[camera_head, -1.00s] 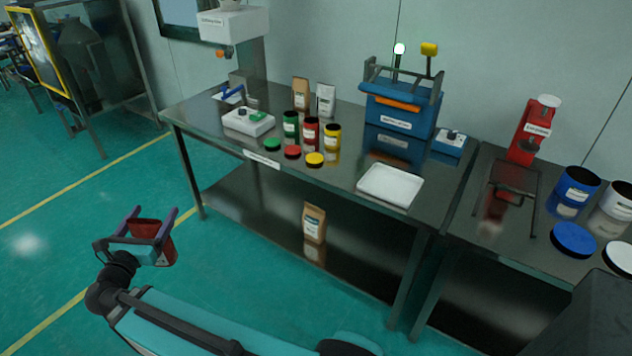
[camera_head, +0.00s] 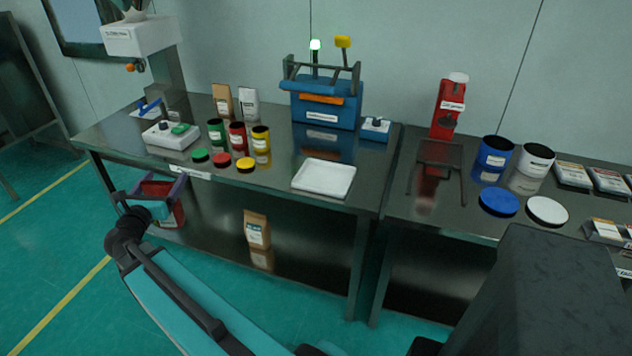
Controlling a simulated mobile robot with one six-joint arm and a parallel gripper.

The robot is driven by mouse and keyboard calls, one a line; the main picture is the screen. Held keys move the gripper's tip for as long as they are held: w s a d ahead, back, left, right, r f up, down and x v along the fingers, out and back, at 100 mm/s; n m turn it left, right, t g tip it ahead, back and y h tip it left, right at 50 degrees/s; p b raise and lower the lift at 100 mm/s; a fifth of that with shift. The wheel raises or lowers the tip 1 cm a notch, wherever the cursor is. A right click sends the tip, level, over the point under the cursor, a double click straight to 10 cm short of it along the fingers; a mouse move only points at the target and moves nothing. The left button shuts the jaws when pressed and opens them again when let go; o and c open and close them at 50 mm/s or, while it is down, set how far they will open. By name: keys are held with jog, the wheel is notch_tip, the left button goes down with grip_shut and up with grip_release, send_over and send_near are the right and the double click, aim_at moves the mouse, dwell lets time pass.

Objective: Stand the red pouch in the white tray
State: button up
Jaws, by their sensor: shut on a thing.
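The red pouch (camera_head: 172,216) is held in my gripper (camera_head: 158,189), at the left in front of the steel table and below its top. My gripper is shut on the pouch, and its fingers and wrist hide part of it. The white tray (camera_head: 322,191) lies flat and empty on the table top near the front edge, right of the middle. My gripper is well to the left of the tray and apart from it.
On the steel table (camera_head: 272,187), red (camera_head: 237,136), green and yellow jars stand with their lids in front. A blue sieve machine (camera_head: 325,108) stands behind the tray. A brown pouch (camera_head: 256,229) stands on the lower shelf. A second table adjoins at right.

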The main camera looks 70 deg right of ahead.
jog(key=s+d+r+m+g+b, duration=0.1)
jog(key=s+d, duration=0.6)
jog(key=d, duration=0.3)
jog(key=s+d+r+m+g+h, duration=0.1)
jog(key=s+d+g, duration=0.1)
jog(key=s+d, duration=0.6)
jog(key=s+d+r+m+g+b, duration=0.1)
jog(key=s+d+g, duration=0.1)
jog(key=s+d, duration=0.6)
jog(key=d, duration=0.6)
jog(key=shift+r+b, duration=0.15)
jog(key=shift+b, duration=0.15)
jog(key=shift+s+d, duration=0.15)
jog(key=s+d+f+p, duration=0.1)
jog(key=s+d+p, duration=0.1)
jog(key=s+d, duration=0.6)
jog(key=s, duration=0.3)
jog(key=shift+s+d+f, duration=0.2)
jog(key=shift+d, duration=0.2)
jog(key=shift+s+d+f, duration=0.15)
jog(key=shift+f, duration=0.45)
jog(key=shift+s+d+f, duration=0.1)
jog(key=shift+s+f, duration=0.1)
jog(key=shift+f, duration=0.4)
jog(key=shift+s+d+f, duration=0.15)
jog(key=shift+f, duration=0.65)
